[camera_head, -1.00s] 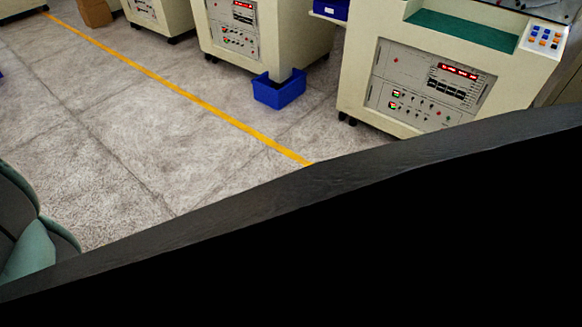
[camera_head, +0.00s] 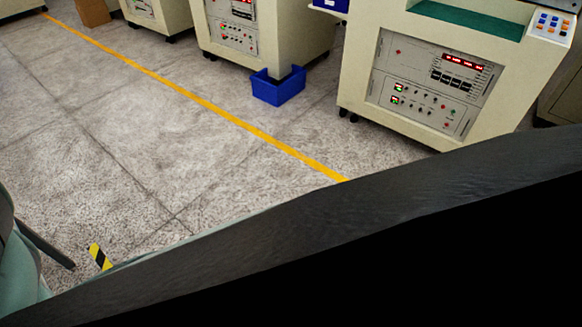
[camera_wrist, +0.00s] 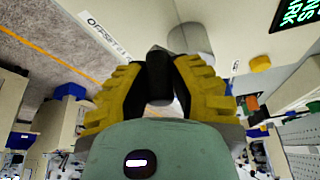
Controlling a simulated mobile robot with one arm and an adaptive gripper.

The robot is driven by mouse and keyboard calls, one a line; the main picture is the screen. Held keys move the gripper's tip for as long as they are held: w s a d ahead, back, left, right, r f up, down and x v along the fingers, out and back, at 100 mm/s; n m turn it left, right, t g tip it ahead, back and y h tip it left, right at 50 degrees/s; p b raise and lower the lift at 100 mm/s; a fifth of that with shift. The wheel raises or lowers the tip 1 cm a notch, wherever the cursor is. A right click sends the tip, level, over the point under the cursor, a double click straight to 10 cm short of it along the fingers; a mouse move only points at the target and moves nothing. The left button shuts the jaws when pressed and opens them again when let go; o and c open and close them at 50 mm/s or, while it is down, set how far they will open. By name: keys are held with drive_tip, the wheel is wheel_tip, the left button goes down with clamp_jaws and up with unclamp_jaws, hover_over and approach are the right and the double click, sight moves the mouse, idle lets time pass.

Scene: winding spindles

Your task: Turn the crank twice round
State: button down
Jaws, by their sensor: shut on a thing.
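In the wrist view, my gripper (camera_wrist: 159,92) has yellow ribbed fingers with dark inner pads. It is shut on a dark upright handle (camera_wrist: 159,78), which appears to be the crank's grip. A grey cylinder (camera_wrist: 188,40) shows just behind the handle, against a pale machine face. How the handle joins the cylinder is hidden. The crank and the gripper do not show clearly in the head view, where a large dark shape covers the lower right.
Cream machines with control panels (camera_head: 430,85) stand along the back in the head view. A blue bin (camera_head: 278,88) sits by one of them. A yellow line (camera_head: 215,107) crosses the open grey floor. A black-and-yellow striped piece (camera_head: 99,257) shows at lower left.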

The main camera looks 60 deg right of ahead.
idle(0.3)
drive_tip(key=c, duration=0.8)
unclamp_jaws()
drive_tip(key=shift+c, duration=0.2)
drive_tip(key=v, duration=1.2)
